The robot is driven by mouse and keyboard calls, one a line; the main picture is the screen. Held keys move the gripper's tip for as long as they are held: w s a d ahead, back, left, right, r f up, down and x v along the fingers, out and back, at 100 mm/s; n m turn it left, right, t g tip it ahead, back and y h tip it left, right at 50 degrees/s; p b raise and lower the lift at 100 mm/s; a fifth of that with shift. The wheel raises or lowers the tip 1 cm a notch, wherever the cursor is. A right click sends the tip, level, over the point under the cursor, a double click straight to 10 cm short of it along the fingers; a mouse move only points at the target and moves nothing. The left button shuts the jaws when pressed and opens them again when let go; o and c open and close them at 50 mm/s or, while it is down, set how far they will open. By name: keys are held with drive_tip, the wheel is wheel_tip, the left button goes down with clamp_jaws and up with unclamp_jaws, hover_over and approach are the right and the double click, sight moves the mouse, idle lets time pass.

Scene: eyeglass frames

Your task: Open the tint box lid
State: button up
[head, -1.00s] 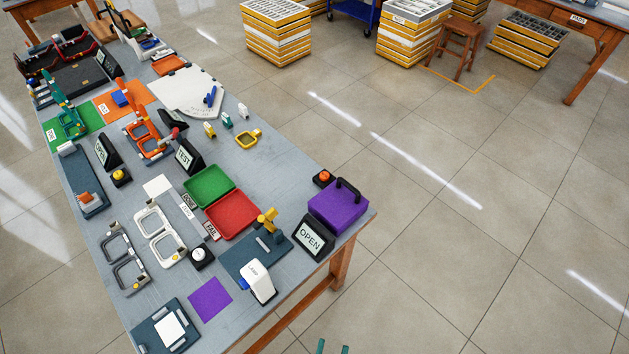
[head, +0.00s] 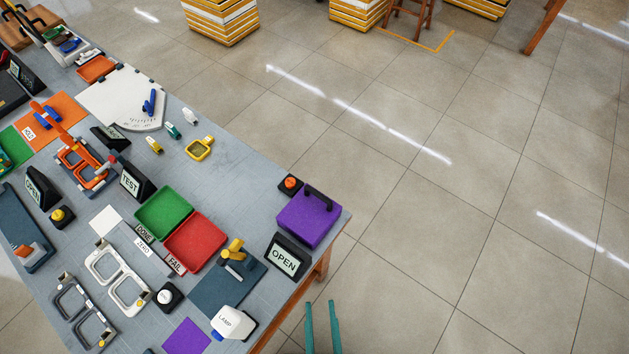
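The tint box is a purple box (head: 308,218) at the right corner of the table, with a dark handle (head: 320,197) on its lid. The lid looks closed. A small display reading "OPEN" (head: 285,259) stands in front of it. My gripper (head: 322,312) shows at the bottom edge as two teal fingers, apart and with nothing between them. It is off the table's edge, over the floor, below and apart from the purple box.
A black base with an orange button (head: 290,185) sits behind the box. A white lamp (head: 232,321), a blue-grey fixture (head: 220,288), and red (head: 195,242) and green (head: 163,213) trays lie to the left. The floor (head: 450,220) to the right is clear.

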drive_tip(key=w+d+f+n+y, duration=0.3)
drive_tip(key=d+f+n+y, duration=0.1)
drive_tip(key=d, duration=0.1)
drive_tip(key=n+g+y, duration=0.5)
drive_tip(key=n+y, duration=0.3)
drive_tip(key=y, duration=0.1)
approach(309, 188)
drive_tip(key=x, duration=0.5)
drive_tip(key=f+x, duration=0.1)
drive_tip(key=x, duration=0.2)
drive_tip(key=shift+w, duration=0.25)
drive_tip(key=shift+r, duration=0.1)
clamp_jaws()
